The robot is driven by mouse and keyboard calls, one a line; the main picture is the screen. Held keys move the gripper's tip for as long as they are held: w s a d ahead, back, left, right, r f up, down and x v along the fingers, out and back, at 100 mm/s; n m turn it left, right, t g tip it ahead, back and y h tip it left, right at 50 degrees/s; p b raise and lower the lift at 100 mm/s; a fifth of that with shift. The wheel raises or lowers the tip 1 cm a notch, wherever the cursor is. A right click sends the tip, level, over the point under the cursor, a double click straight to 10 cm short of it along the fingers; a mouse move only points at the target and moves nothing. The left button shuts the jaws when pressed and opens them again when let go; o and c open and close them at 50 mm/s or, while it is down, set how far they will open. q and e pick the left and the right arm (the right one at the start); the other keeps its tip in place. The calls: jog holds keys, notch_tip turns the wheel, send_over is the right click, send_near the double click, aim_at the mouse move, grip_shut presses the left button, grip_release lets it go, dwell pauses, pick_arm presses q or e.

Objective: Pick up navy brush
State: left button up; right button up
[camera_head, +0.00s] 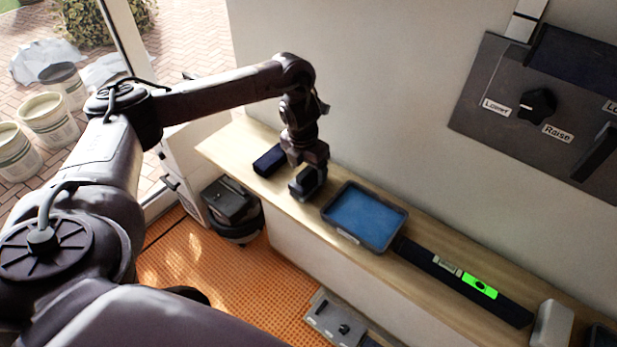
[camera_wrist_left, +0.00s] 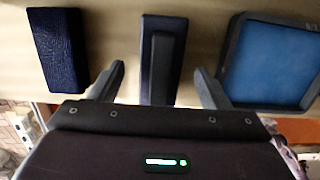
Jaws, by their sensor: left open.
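A navy block with a raised dark bar along its top, which looks like the navy brush (camera_wrist_left: 162,55), lies on the wooden ledge. In the head view it shows dark under my gripper (camera_head: 308,188). My left gripper (camera_wrist_left: 160,82) is open, with one finger on each side of the block in the wrist view. I cannot tell whether the fingers are down at its height or still above it. In the head view my left gripper (camera_head: 304,168) points down at the ledge and partly hides the block. My right gripper is not in view.
A textured navy block (camera_wrist_left: 55,50) lies left of the brush. A grey tray with a blue inside (camera_wrist_left: 268,62) stands close on its right. Farther right on the ledge (camera_head: 228,146) lies a long dark level (camera_head: 447,272) with a green display. The wall rises behind.

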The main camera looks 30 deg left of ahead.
aim_at(308, 169)
pick_arm(q)
jog(key=shift+w+f+p, duration=0.15)
jog(key=shift+f+p, duration=0.1)
jog(key=shift+f, duration=0.35)
jog(key=shift+w+f+p, duration=0.15)
jog(key=shift+f+p, duration=0.05)
jog(key=shift+f, duration=0.9)
jog(key=c, duration=0.7)
jog(key=shift+r, duration=0.1)
jog(key=c, duration=0.5)
jog(key=shift+c, duration=0.2)
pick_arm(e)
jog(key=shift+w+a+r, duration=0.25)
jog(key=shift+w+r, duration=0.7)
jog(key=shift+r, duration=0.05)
